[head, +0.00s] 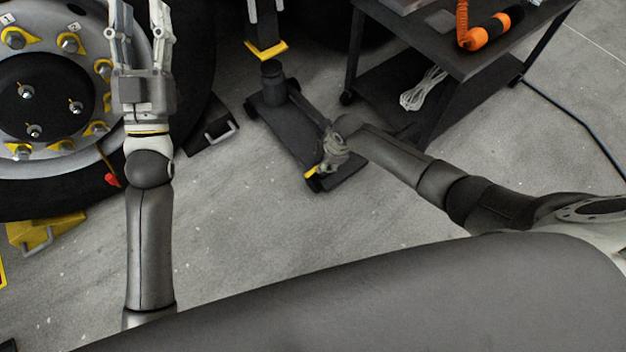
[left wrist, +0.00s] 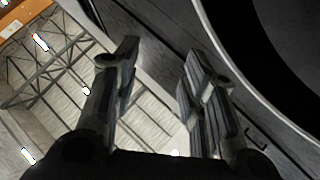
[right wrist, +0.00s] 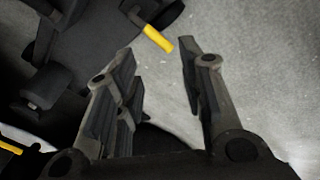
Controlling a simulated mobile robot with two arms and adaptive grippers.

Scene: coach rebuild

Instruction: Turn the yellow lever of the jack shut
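The black jack (head: 278,130) stands on the concrete floor, its low base running toward the lower right. The small yellow lever (head: 310,173) is at the near end of that base. It also shows in the right wrist view (right wrist: 158,39), beyond the gap between my fingertips. My right gripper (head: 329,163) is right beside the lever in the head view, seen end-on and small. In the right wrist view its fingers (right wrist: 158,55) are apart with nothing between them. My left gripper (head: 141,15) is raised in front of the wheel, its fingers (left wrist: 160,58) apart and empty.
A large wheel (head: 135,172) with yellow nut markers fills the left. A dark cart (head: 460,55) carrying an orange-handled tool (head: 494,27) stands just right of the jack. A yellow chock (head: 48,230) lies at lower left. The floor between is clear.

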